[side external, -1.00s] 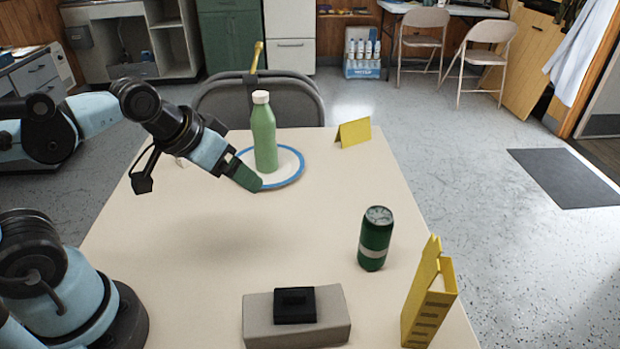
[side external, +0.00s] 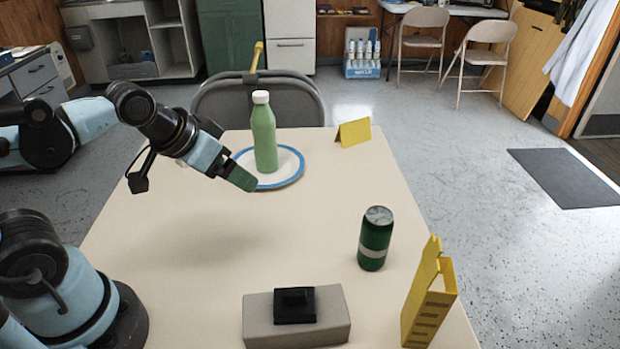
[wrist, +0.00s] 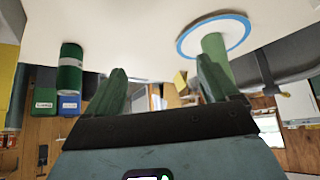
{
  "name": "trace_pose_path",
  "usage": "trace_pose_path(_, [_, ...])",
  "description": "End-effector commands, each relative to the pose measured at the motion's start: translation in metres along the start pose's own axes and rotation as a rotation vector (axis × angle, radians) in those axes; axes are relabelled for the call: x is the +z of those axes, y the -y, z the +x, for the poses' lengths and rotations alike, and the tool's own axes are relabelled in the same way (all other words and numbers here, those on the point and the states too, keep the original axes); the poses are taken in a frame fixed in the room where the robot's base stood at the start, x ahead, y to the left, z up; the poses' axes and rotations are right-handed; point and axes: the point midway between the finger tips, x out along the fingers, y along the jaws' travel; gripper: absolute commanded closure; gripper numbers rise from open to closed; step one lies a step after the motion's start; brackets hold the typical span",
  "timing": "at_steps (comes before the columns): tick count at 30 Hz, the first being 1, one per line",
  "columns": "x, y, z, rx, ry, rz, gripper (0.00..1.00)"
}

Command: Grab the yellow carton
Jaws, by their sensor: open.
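A tall yellow carton (side external: 424,305) with a slanted top and dark bars down its side stands at the front right of the table. A yellow surface at the left edge of the wrist view (wrist: 7,75) may be the same carton; it is cut off there. My gripper (side external: 243,180) is over the far left part of the table, in front of the plate and well away from the carton. In the wrist view my gripper (wrist: 160,68) has its two green fingers wide apart with nothing held between them.
A green bottle (side external: 264,140) stands on a blue-rimmed plate (side external: 293,176), close to my gripper. A green can (side external: 375,240) stands behind and left of the carton. A grey block with a black piece (side external: 296,305) lies front centre. A yellow folded card (side external: 353,133) stands at the far edge. Mid-table is clear.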

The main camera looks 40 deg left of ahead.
Motion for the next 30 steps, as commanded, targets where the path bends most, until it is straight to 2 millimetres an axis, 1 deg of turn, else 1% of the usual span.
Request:
trace_pose_path(7, [0.000, -0.001, 0.000, 0.003, -0.001, 0.002, 0.11])
trace_pose_path(9, [-0.003, -0.008, 0.002, 0.025, -0.010, 0.023, 0.11])
trace_pose_path(11, [-0.007, -0.022, 0.006, 0.070, -0.027, 0.063, 0.11])
trace_pose_path(14, [-0.016, -0.064, 0.013, 0.200, -0.082, 0.179, 0.11])
trace_pose_path(15, [-0.020, -0.086, 0.015, 0.266, -0.115, 0.235, 0.11])
trace_pose_path(17, [-0.024, -0.122, 0.016, 0.369, -0.171, 0.321, 0.11])
trace_pose_path(18, [-0.024, -0.145, 0.015, 0.435, -0.211, 0.375, 0.11])
trace_pose_path(20, [-0.024, -0.177, 0.011, 0.526, -0.272, 0.446, 0.11])
trace_pose_path(21, [-0.022, -0.196, 0.008, 0.580, -0.311, 0.487, 0.11])
trace_pose_path(22, [-0.020, -0.210, 0.006, 0.617, -0.339, 0.514, 0.11])
trace_pose_path(24, [-0.016, -0.235, -0.001, 0.689, -0.398, 0.565, 0.11])
trace_pose_path(27, [-0.010, -0.260, -0.009, 0.759, -0.461, 0.609, 0.11])
trace_pose_path(30, [-0.006, -0.273, -0.014, 0.795, -0.497, 0.632, 0.11])
